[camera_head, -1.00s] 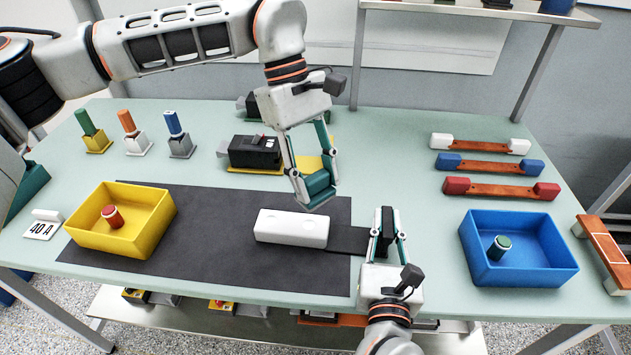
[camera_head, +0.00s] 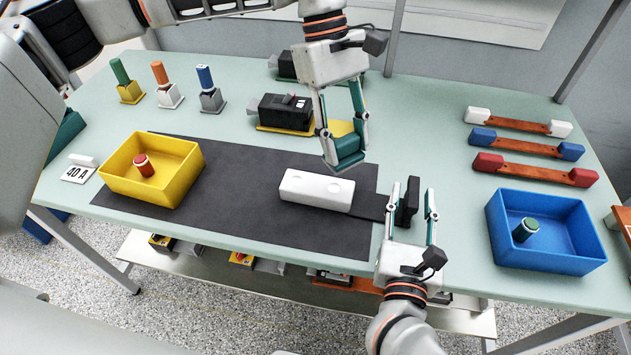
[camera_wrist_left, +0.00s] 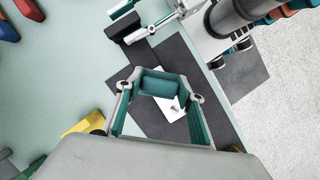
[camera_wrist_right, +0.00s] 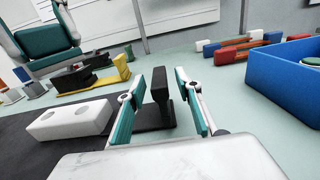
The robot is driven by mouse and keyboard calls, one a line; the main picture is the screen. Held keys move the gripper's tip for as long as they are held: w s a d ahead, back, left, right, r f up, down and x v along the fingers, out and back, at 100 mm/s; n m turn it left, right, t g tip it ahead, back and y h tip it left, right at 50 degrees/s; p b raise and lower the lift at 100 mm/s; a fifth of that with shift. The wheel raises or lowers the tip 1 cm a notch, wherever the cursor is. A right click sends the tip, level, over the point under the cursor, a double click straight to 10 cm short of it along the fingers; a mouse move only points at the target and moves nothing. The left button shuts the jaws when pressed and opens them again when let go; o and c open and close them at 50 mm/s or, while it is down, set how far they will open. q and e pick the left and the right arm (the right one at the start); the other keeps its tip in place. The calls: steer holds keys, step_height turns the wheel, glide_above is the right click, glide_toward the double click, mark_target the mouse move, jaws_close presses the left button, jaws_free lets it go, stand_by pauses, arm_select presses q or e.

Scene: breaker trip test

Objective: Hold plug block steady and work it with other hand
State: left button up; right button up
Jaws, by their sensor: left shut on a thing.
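The white plug block (camera_head: 316,190), with two round recesses on top, lies on the dark mat with a flat black strip at its right end. A black upright piece (camera_head: 408,200) stands on that strip. My left gripper (camera_head: 346,154) is above and behind the white block, its teal pads close together. What it grips is hidden between the pads. In the left wrist view the pads (camera_wrist_left: 160,84) cover part of the white block. My right gripper (camera_head: 411,208) is open, its fingers on either side of the black upright, as the right wrist view (camera_wrist_right: 160,100) also shows.
A yellow bin (camera_head: 116,182) with a red plug stands left, a blue bin (camera_head: 545,259) with a green plug right. Black breakers (camera_head: 285,112) stand behind the mat. Several colour-ended bars (camera_head: 525,150) lie back right.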

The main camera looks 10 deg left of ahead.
steer(key=s, duration=1)
steer(key=shift+s+a, duration=0.15)
steer(key=shift+a, duration=0.05)
